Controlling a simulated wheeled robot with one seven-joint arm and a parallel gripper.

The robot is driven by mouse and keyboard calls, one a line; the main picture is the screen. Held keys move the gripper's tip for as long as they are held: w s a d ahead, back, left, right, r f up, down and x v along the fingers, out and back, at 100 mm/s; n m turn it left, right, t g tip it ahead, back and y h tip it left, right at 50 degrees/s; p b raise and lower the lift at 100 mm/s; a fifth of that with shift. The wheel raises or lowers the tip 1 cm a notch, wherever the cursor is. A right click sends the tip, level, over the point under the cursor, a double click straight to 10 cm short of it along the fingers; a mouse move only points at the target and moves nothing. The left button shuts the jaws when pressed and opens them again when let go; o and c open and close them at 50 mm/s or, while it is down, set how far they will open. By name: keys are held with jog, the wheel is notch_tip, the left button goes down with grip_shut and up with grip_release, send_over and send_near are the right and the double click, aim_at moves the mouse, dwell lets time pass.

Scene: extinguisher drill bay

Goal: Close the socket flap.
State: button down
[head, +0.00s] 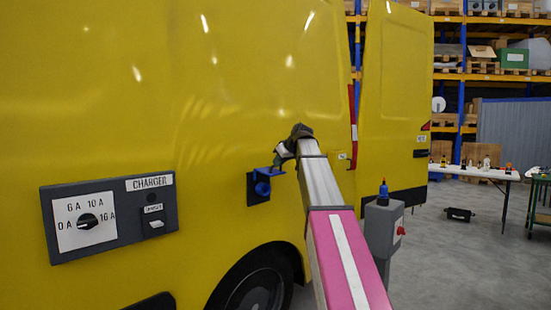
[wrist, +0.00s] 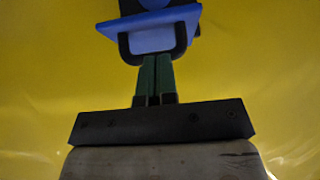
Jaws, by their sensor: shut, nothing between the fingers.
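The blue socket (head: 262,188) sits on a dark plate on the yellow van's side. Its blue flap (head: 264,172) is open and sticks out from the top of the socket toward my arm. In the wrist view the flap (wrist: 152,38) is at the top middle, with a dark loop-shaped edge on its near side. My gripper (head: 280,161) is at the flap's outer end in the head view. In the wrist view its green fingers (wrist: 157,60) are together and empty, with their tips at the dark loop. I cannot tell whether they touch it.
A dark charger panel (head: 110,216) with a knob is on the van at left. A grey post (head: 383,228) with a blue top stands right of my arm. The van's wheel (head: 255,285) is below the socket. Open floor (head: 450,260) lies at right, before a white table (head: 472,173).

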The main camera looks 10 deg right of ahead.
notch_tip(320, 180, down, 18)
jog(key=t+y, duration=0.4)
jog(key=t, duration=0.2)
jog(key=shift+w+a+t+y, duration=0.3)
jog(key=shift+w+a+y, duration=0.05)
jog(key=shift+w+y, duration=0.1)
dwell(0.3)
jog(key=shift+f, duration=0.1)
dwell(0.5)
